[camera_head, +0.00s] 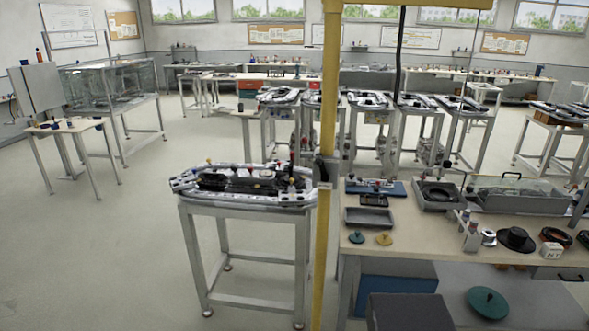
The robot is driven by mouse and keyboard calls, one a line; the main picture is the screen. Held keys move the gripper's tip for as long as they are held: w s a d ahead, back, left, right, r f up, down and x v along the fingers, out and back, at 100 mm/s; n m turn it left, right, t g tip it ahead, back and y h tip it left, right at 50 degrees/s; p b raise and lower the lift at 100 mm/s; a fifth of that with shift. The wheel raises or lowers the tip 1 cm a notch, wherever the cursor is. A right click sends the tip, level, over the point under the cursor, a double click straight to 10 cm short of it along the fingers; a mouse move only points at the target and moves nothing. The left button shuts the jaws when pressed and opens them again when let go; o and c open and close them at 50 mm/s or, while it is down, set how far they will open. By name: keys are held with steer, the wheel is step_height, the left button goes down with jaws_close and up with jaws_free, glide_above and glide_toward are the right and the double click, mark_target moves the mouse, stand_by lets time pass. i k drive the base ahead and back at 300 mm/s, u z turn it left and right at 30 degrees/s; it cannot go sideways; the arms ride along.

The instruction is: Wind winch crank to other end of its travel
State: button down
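A yellow upright post (328,90) stands near the middle of the view and meets a yellow beam (450,4) at the top. A dark fitting (324,172) sits on the post at about bench height. It may be the winch, but it is small and I cannot make out a crank handle or its angle. A dark cable (399,55) hangs below the beam. My gripper is not in view.
A grey stand with a ring track (245,185) stands left of the post. A workbench (420,255) with trays and small parts is on the right, with a dark box (408,311) below. Open floor (90,255) lies at left.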

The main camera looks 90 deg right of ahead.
mark_target(318, 161)
steer(key=k, duration=1.05)
steer(key=z, duration=0.6)
steer(key=i, duration=0.85)
steer(key=z, duration=0.65)
steer(key=i, duration=1.2)
steer(key=u, duration=0.3)
